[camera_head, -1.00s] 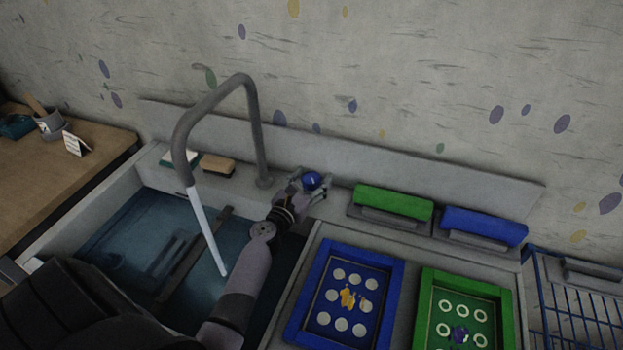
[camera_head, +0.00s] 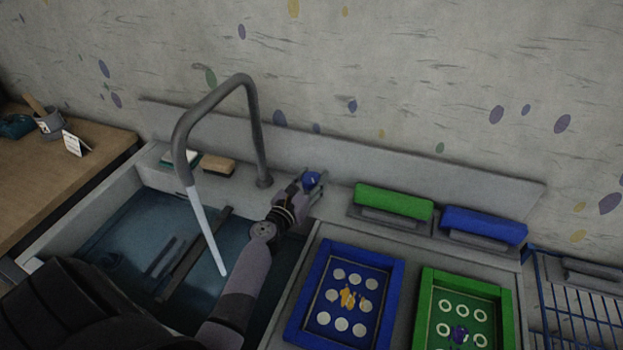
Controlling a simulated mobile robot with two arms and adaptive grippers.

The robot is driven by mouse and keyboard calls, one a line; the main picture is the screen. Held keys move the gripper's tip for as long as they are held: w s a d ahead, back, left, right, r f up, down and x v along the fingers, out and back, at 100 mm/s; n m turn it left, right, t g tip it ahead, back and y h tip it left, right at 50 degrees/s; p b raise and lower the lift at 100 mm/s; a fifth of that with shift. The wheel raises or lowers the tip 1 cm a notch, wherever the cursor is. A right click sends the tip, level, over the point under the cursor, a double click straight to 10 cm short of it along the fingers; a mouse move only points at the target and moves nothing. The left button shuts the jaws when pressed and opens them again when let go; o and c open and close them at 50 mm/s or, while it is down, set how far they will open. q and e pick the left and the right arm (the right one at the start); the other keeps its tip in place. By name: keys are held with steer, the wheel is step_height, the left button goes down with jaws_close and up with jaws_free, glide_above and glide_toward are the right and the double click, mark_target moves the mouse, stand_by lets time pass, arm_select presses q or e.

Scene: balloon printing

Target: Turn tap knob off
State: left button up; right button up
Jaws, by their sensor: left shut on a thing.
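The blue tap knob (camera_head: 311,179) sits on the counter behind the sink, to the right of the grey tap (camera_head: 255,130). A pale stream of water (camera_head: 207,232) runs from the tap's spout down into the sink (camera_head: 135,235). My left gripper (camera_head: 313,184) is shut on the knob, with its fingers at either side of it. My left arm reaches across the sink's right part and hides some of it. My right gripper is not in view.
A brush (camera_head: 217,165) lies behind the sink. A blue framed screen (camera_head: 394,290) and a green framed screen (camera_head: 508,310) lie right of the sink. Green (camera_head: 394,201) and blue (camera_head: 484,225) squeegee-like blocks stand behind them. A wire rack (camera_head: 580,305) is at the far right.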

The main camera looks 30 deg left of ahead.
arm_select(q)
steer(key=shift+h, duration=0.3)
steer(key=shift+a+f+m+h+b, duration=0.15)
steer(key=shift+m+h+b, duration=0.55)
steer(key=shift+m+h, duration=0.4)
steer(key=m+h+b, duration=0.2)
steer(key=h, duration=0.1)
steer(key=shift+g+h, duration=0.3)
steer(key=m+g+h+b, duration=0.1)
steer(key=m+h+b, duration=0.1)
steer(key=h, duration=0.1)
steer(key=shift+m+g+h+b, duration=0.6)
steer(key=shift+m+h+b, duration=0.1)
steer(key=shift+h+b, duration=0.25)
steer(key=shift+r, duration=0.2)
steer(key=o, duration=1.2)
